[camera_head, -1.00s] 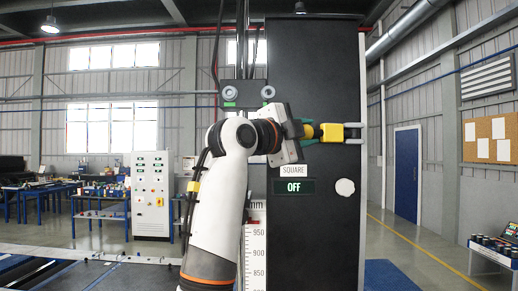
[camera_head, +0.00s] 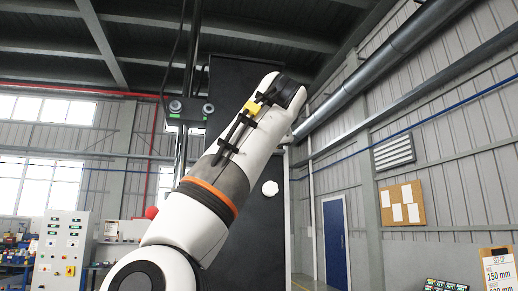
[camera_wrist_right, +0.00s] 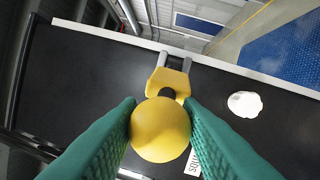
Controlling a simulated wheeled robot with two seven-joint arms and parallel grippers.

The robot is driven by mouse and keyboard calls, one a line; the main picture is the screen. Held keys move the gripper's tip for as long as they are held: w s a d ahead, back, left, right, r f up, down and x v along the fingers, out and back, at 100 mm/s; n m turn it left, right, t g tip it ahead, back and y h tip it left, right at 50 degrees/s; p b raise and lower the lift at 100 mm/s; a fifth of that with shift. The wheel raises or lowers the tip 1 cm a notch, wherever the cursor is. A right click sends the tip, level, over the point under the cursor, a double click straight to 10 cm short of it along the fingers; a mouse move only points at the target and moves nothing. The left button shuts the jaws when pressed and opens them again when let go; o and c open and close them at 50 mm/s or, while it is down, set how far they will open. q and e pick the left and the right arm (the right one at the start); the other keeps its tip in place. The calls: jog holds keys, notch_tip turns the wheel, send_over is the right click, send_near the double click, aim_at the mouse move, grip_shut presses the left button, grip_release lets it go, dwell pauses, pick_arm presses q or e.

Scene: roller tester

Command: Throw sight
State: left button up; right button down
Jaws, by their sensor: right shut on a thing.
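My right gripper (camera_wrist_right: 160,130) has its two green fingers on either side of a yellow ball knob (camera_wrist_right: 160,128) and is shut on it. Behind the ball are a short black stem and a yellow bracket (camera_wrist_right: 168,83), with two grey rods running on toward the panel's edge. The black panel (camera_wrist_right: 75,85) lies behind; it also shows in the head view (camera_head: 258,225). A white label (camera_wrist_right: 192,163) is partly covered by a finger. In the head view my right arm hides the gripper and knob. My left gripper is in neither view.
A white round disc (camera_wrist_right: 245,104) is on the panel, right of the gripper. Two round grey fittings (camera_head: 191,108) sit left of the panel. A control cabinet (camera_head: 62,250) stands at lower left, and a set-up sign (camera_head: 497,272) at lower right. A blue door (camera_head: 335,242) is behind.

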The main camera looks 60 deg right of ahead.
jog(key=shift+s+d+b, duration=0.35)
jog(key=shift+s+d, duration=0.15)
jog(key=shift+s, duration=0.25)
jog(key=shift+s+d+b, duration=0.35)
jog(key=shift+s+d, duration=0.1)
jog(key=shift+s, duration=0.35)
jog(key=shift+s+d+b, duration=0.35)
jog(key=shift+s+d, duration=0.15)
jog(key=shift+s, duration=0.25)
jog(key=c, duration=1.3)
grip_release()
jog(key=shift+o, duration=1.3)
jog(key=shift+d, duration=0.3)
jog(key=b+v, duration=0.4)
jog(key=v, duration=0.8)
jog(key=shift+w+a, duration=0.1)
